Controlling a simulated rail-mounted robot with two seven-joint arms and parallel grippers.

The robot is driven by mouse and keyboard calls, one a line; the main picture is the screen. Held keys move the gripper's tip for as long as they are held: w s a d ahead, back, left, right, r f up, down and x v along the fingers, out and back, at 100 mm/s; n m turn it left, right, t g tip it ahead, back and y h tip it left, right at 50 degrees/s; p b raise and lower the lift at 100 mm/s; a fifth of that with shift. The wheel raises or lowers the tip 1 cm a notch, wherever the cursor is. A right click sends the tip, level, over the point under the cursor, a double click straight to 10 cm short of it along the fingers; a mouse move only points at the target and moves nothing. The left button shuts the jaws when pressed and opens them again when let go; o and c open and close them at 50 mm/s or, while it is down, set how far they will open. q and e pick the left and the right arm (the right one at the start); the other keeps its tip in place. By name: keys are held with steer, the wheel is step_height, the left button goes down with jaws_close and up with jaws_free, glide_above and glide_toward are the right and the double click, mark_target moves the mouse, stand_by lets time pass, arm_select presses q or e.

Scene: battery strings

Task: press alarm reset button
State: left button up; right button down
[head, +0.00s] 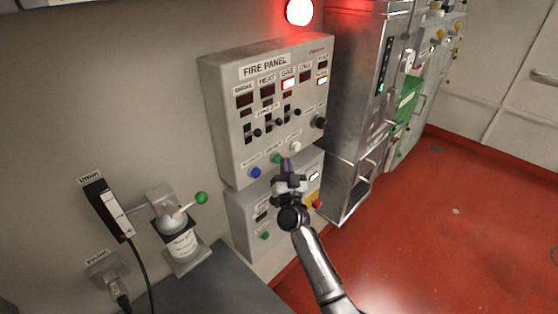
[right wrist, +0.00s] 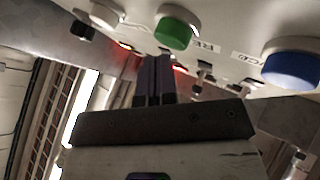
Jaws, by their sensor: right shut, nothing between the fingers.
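The grey fire panel (head: 228,110) is on the wall, with a lit GAS lamp (head: 288,84). Along its lower edge are a blue button (head: 255,172), a green button (head: 277,158) and a white button (head: 295,146). Their small labels are too blurred to read surely, so I cannot tell which is alarm reset. My right gripper (head: 287,165) is shut and empty, its fingertips close to the green button. In the right wrist view the shut fingers (right wrist: 154,65) point towards the green button (right wrist: 177,27); contact is unclear. The blue button (right wrist: 290,65) is to the right. My left gripper is out of view.
A lower box (head: 240,215) with a green button and a red button on yellow sits under the panel, partly behind my right arm. A metal cabinet (head: 350,110) stands to the right. A bottle in a wall holder (head: 182,240) is to the left. A red beacon (head: 300,12) glows above.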

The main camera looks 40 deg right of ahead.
stand_by(0.3)
steer(key=shift+w, duration=0.35)
stand_by(0.4)
steer(key=shift+w+a+b, duration=0.15)
steer(key=shift+w+b, duration=0.15)
steer(key=shift+b, duration=0.05)
steer(key=shift+s, duration=0.15)
stand_by(0.5)
steer(key=shift+s+d+p, duration=0.25)
steer(key=shift+s+p, duration=0.65)
steer(key=shift+p, duration=0.05)
